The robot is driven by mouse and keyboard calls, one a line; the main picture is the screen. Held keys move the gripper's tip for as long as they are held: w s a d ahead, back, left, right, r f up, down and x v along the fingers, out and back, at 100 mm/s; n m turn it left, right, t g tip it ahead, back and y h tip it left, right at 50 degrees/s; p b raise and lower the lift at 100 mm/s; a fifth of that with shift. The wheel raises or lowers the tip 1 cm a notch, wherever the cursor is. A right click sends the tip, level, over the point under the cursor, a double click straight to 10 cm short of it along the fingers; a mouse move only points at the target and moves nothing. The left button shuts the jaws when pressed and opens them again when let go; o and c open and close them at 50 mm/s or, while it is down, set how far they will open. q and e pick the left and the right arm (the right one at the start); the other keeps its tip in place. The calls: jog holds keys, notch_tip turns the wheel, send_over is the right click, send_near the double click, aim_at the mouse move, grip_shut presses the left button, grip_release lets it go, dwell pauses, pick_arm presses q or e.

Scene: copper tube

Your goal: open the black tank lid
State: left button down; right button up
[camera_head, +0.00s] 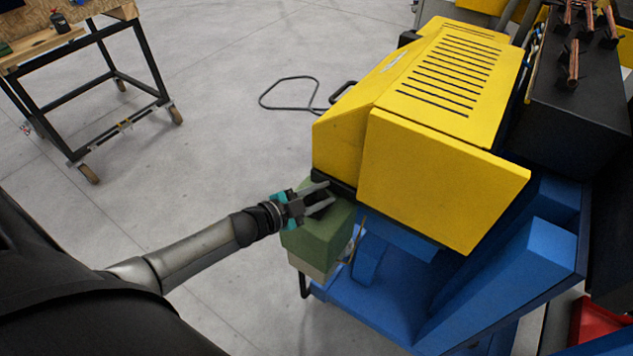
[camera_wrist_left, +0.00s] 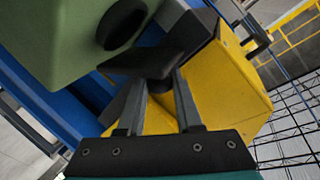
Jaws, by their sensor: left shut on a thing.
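The green tank (camera_head: 322,238) stands at the front left corner of the blue machine base. In the left wrist view the green tank (camera_wrist_left: 60,35) shows a dark round opening (camera_wrist_left: 121,24) in its top. The black lid (camera_wrist_left: 140,61) is beside that opening, tilted up and apart from most of its rim. My left gripper (camera_head: 325,192) is above the tank, shut on the black lid; its two fingers (camera_wrist_left: 160,85) reach the lid in the left wrist view. Whether the lid still joins the tank by a hinge is hidden. My right gripper is out of view.
A yellow machine housing (camera_head: 435,180) is close to the right of my left gripper, over a blue base (camera_head: 400,290). A black block with copper pieces (camera_head: 570,105) is at the upper right. A wheeled wooden table (camera_head: 105,25) stands at the upper left.

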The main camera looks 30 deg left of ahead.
pick_arm(q)
jog(key=shift+d+r+m+y+p, duration=0.3)
jog(key=shift+d+m+y+p, duration=0.25)
jog(key=shift+m+p, duration=0.15)
jog(key=shift+s+d+f+m+y+p, duration=0.1)
jog(key=shift+d+m+y+p, duration=0.3)
jog(key=shift+d+m, duration=0.15)
jog(key=shift+d+f+m+g+y, duration=0.25)
jog(key=shift+d+m+y, duration=0.25)
jog(key=shift+m, duration=0.35)
jog(key=shift+s+d+f+m+y, duration=0.1)
jog(key=shift+d+f+m+y, duration=0.1)
jog(key=shift+d+m+y, duration=0.5)
jog(key=shift+a, duration=0.1)
jog(key=c, duration=0.6)
grip_release()
jog(key=shift+s, duration=0.1)
jog(key=p+v, duration=0.1)
jog(key=v, duration=1.4)
